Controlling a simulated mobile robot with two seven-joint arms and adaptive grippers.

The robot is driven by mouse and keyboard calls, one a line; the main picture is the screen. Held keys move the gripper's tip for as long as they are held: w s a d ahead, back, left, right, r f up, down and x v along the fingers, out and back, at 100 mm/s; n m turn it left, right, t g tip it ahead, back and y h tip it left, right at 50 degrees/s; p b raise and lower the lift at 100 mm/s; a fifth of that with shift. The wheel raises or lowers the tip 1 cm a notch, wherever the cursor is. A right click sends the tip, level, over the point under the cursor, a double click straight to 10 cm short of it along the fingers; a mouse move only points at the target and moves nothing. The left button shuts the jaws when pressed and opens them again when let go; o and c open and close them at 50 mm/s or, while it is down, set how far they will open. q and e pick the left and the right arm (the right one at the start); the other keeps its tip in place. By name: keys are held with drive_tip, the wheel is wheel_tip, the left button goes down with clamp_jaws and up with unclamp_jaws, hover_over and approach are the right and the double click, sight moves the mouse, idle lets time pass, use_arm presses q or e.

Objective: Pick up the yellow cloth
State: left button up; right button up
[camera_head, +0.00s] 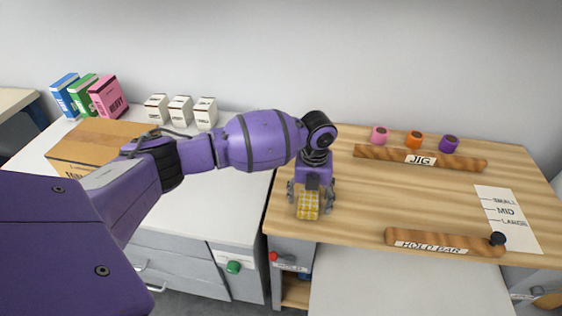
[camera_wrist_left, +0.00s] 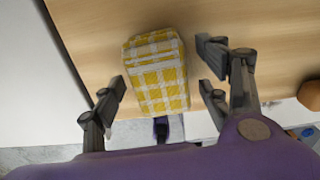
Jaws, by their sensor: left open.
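The yellow cloth (camera_head: 308,205) is a folded yellow and white checked block near the left front edge of the wooden worktop (camera_head: 350,220). My left gripper (camera_head: 311,200) is above it, pointing down, with fingers on both sides. In the left wrist view the cloth (camera_wrist_left: 155,72) lies between the open fingers of the left gripper (camera_wrist_left: 165,90), with a gap visible on each side. The finger at right looks nearer to it than clear of it by much. My right gripper is not in view.
The jig bar (camera_head: 450,162) and three coloured pieces (camera_head: 414,140) stand at the back. The hold bar (camera_head: 430,243) lies at the front right, beside a size sheet (camera_head: 508,220). A cardboard box (camera_head: 90,145), books (camera_head: 108,97) and white boxes (camera_head: 180,111) are on the left counter.

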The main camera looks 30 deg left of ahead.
use_arm(q)
drive_tip(key=shift+f, duration=0.75)
drive_tip(key=shift+w+r, duration=0.1)
drive_tip(key=shift+w, duration=0.05)
drive_tip(key=c, duration=1.3)
drive_tip(key=shift+r, duration=0.45)
wheel_tip(320, 180, up, 2)
drive_tip(key=shift+r, duration=0.2)
drive_tip(key=s+d+r, duration=0.1)
drive_tip(key=r, duration=0.1)
drive_tip(key=s+d+r, duration=0.1)
drive_tip(key=s+r, duration=0.1)
drive_tip(key=r, duration=0.1)
drive_tip(key=shift+s+d+r+p, duration=0.3)
drive_tip(key=shift+s+d+p, duration=0.05)
drive_tip(key=shift+d, duration=0.05)
drive_tip(key=s+d+r, duration=0.1)
drive_tip(key=s+d, duration=0.1)
drive_tip(key=s+d+r, duration=0.1)
drive_tip(key=s, duration=0.2)
drive_tip(key=s+d+r, duration=0.2)
drive_tip(key=shift+s+d, duration=0.3)
drive_tip(key=shift+s, duration=0.05)
